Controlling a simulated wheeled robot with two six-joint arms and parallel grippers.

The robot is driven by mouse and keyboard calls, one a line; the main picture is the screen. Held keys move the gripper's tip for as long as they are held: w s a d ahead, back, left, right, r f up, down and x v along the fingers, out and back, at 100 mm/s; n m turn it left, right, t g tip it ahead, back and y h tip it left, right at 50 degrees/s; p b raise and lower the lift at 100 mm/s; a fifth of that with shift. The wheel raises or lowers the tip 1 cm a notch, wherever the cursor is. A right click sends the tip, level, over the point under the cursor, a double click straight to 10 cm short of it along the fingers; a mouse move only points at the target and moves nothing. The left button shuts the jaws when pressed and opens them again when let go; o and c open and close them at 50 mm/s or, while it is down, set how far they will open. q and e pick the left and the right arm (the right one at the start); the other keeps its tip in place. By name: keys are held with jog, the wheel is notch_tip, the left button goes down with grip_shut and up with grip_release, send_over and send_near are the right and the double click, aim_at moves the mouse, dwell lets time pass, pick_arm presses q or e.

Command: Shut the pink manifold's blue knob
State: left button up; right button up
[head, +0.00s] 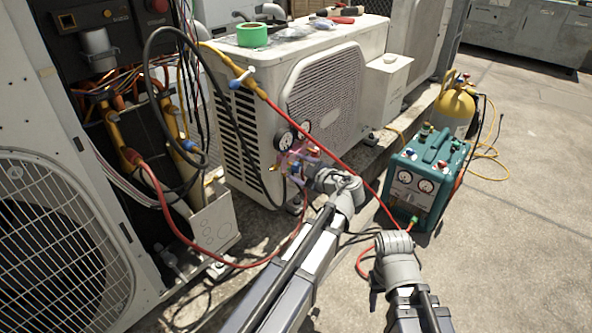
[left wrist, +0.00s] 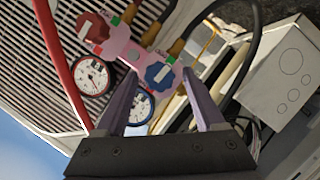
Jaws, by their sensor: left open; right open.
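The pink manifold (head: 297,157) hangs in front of the white condenser, with two round gauges. In the left wrist view the pink manifold (left wrist: 122,45) shows close and tilted, with a red knob (left wrist: 92,27) at upper left and the blue knob (left wrist: 160,75) at lower right. My left gripper (left wrist: 162,74) is open, its two purple fingers pointing at the manifold. The blue knob appears between the fingertips. I cannot tell whether they touch it. In the head view my left gripper (head: 307,158) partly covers the manifold. My right wrist shows at lower right; its fingers are hidden.
A red hose (head: 330,150) runs across the scene to a teal recovery machine (head: 427,175) on the ground. A yellow cylinder (head: 454,108) stands behind it. The open condenser (head: 75,180) with pipes is at left. Green tape (head: 252,35) and tools lie on the white condenser (head: 300,45).

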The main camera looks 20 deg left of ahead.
pick_arm(q)
jog(key=shift+x, duration=0.75)
jog(key=shift+c, duration=0.3)
grip_shut()
